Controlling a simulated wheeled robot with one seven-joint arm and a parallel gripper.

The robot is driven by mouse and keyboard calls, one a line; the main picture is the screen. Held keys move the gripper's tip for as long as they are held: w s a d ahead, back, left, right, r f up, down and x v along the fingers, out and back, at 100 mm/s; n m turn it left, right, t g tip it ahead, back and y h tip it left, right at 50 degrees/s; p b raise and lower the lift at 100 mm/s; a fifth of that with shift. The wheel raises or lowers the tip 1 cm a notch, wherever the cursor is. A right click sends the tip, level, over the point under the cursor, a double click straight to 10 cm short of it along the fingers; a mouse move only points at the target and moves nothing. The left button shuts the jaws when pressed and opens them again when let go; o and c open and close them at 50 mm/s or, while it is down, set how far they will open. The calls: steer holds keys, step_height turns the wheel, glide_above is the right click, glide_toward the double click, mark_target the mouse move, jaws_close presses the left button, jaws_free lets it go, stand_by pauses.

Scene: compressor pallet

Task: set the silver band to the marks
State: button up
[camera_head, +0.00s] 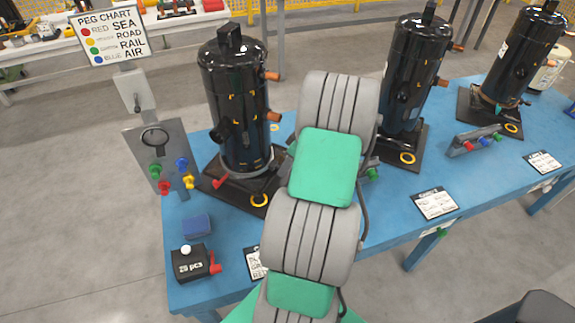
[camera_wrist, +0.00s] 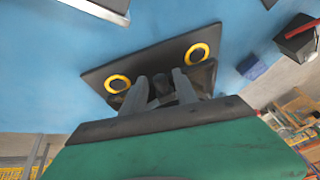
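A silver-grey band (camera_head: 236,174) rings the foot of the near black compressor (camera_head: 238,110), just above its black base plate (camera_head: 225,187). Small yellow-orange marks show on the compressor's side. A red lever stands by the band at the left. My arm hides my gripper in the head view. In the wrist view my gripper (camera_wrist: 158,76) points at a black plate (camera_wrist: 158,58) with two yellow rings. Its two grey fingers stand apart, with a dark rounded piece between them. I cannot tell whether they hold it. The band cannot be made out there.
Two more black compressors, middle (camera_head: 415,75) and far (camera_head: 522,55), stand along the blue table (camera_head: 330,235). A peg chart (camera_head: 110,35) and a grey panel with coloured pegs (camera_head: 150,140) are at the left. A blue block (camera_head: 197,225) and black box (camera_head: 190,263) sit in front.

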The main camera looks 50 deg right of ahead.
jaws_close()
steer(key=shift+r, duration=0.1)
stand_by(1.0)
